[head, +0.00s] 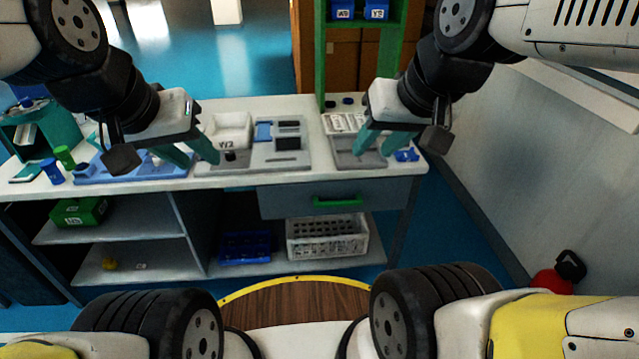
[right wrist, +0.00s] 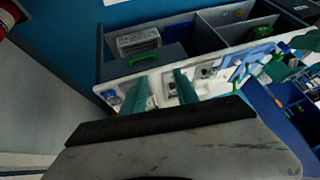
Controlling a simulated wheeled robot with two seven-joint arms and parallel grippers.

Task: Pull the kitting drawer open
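The kitting drawer (head: 385,195) is a grey front under the right part of the workbench top, with a green bar handle (head: 338,201). It looks shut, flush with the bench. The handle also shows in the right wrist view (right wrist: 144,57). My left gripper (head: 198,153) is open and empty above the left-middle of the bench. My right gripper (head: 371,146) is open and empty above the bench's right part, higher than the drawer handle and apart from it. Its two teal fingers stand apart in the right wrist view (right wrist: 160,90).
The bench top (head: 225,183) holds a blue tray (head: 130,172), a white bin (head: 230,130) and a grey tray (head: 345,152). A white crate (head: 327,238) and a blue crate (head: 245,247) sit on the shelf below. A wall (head: 530,150) stands at the right.

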